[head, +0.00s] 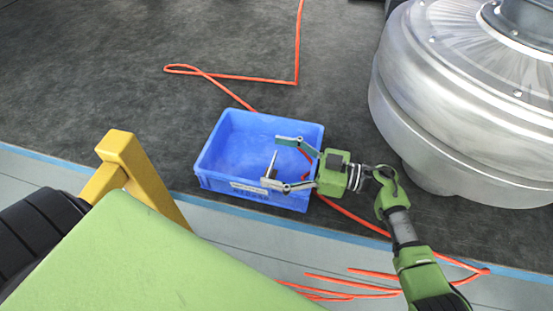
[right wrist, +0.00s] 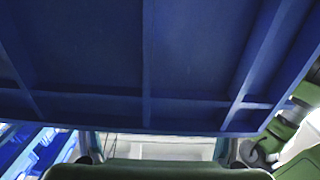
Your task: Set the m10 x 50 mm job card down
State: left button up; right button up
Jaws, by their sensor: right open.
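My right gripper (head: 270,162) is open over the right part of a blue bin (head: 226,122) in the head view, its fingers pointing left. A thin, grey strip (head: 271,164) shows between the fingertips, near the lower one. I cannot tell whether it is the job card seen edge-on. No other card is clearly visible. In the right wrist view a dark blue ribbed surface (right wrist: 190,50), likely the bin's wall, fills most of the picture, with the open right fingers low in the frame. My left gripper is not in view.
A large silver blower housing (head: 450,110) stands at the right. An orange cord (head: 240,78) runs across the dark mat (head: 90,70) and by the bin. The bin's front wall carries a white label (head: 249,188). The mat left of the bin is clear.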

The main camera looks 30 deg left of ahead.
jog(key=r+b+v, duration=0.1)
jog(key=v, duration=1.1)
jog(key=shift+s, duration=0.1)
